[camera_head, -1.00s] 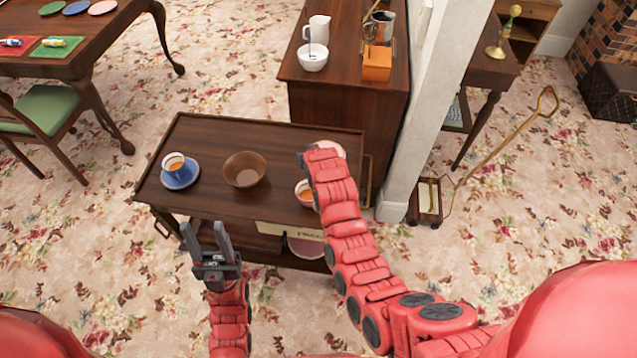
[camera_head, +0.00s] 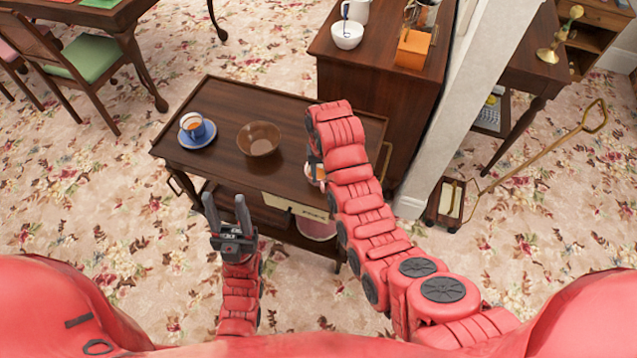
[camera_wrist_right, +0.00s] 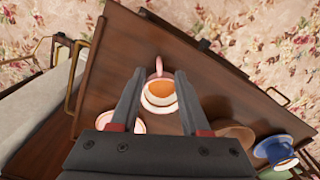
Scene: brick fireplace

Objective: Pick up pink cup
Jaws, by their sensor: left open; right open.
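The pink cup (camera_wrist_right: 158,70), with orange-brown drink in it, stands on the dark wooden trolley (camera_head: 222,98). My right gripper (camera_wrist_right: 160,75) is open above it, with one finger on each side of the cup in the right wrist view; I cannot tell whether they touch it. In the head view a small part of the cup (camera_head: 320,173) shows beside my right arm, which hides the rest and most of that gripper. My left gripper (camera_head: 226,198) is open and empty in front of the trolley's near edge.
A brown bowl (camera_head: 259,140) and a blue cup (camera_head: 192,124) on a blue saucer (camera_head: 207,138) stand on the trolley. A pale pink dish (camera_wrist_right: 130,124) lies near the pink cup. A cabinet (camera_head: 350,78) and a white wall edge (camera_head: 440,130) are close on the right.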

